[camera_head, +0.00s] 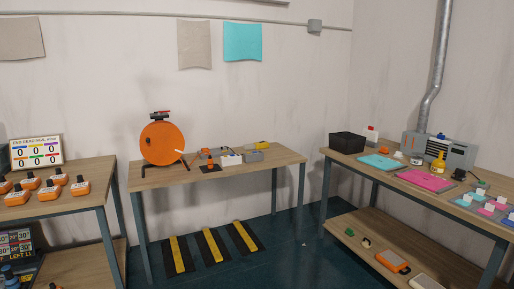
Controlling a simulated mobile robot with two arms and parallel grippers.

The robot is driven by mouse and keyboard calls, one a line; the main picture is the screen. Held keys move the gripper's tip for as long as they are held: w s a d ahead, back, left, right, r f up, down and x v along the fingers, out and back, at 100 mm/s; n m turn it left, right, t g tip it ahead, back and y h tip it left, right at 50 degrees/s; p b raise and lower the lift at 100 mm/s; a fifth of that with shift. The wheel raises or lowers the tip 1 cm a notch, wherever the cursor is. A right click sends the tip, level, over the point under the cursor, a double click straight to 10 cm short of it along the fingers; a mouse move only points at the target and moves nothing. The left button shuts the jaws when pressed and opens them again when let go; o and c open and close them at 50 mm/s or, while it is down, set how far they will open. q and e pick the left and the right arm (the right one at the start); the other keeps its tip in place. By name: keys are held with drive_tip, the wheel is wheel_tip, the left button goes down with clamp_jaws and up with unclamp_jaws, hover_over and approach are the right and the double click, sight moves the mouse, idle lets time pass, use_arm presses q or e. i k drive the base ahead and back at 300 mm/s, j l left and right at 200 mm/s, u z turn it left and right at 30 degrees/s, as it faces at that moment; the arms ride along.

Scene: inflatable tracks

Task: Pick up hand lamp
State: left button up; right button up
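I cannot tell for sure which thing is the hand lamp. A small orange item (206,154) stands on the middle table, just right of the reel, by a small black pad (210,168). Another orange item with dark parts (393,262) lies on the lower shelf of the right table. Both are too small to make out well. Neither of my grippers is in the head view.
A large orange cable reel (162,143) stands on the middle table (150,182). The left table (92,171) holds several orange devices. The right table (340,158) carries a black bin (347,142) and coloured mats. Striped black-yellow mats (212,247) lie on the floor.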

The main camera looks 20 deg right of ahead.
sight(266, 145)
drive_tip(key=i+l+u, duration=0.1)
drive_tip(key=i+l, duration=0.15)
drive_tip(key=l, duration=0.15)
drive_tip(key=i+l, duration=0.25)
drive_tip(key=l, duration=0.15)
drive_tip(key=i+l+u, duration=0.15)
drive_tip(key=i+l, duration=0.15)
drive_tip(key=l, duration=0.15)
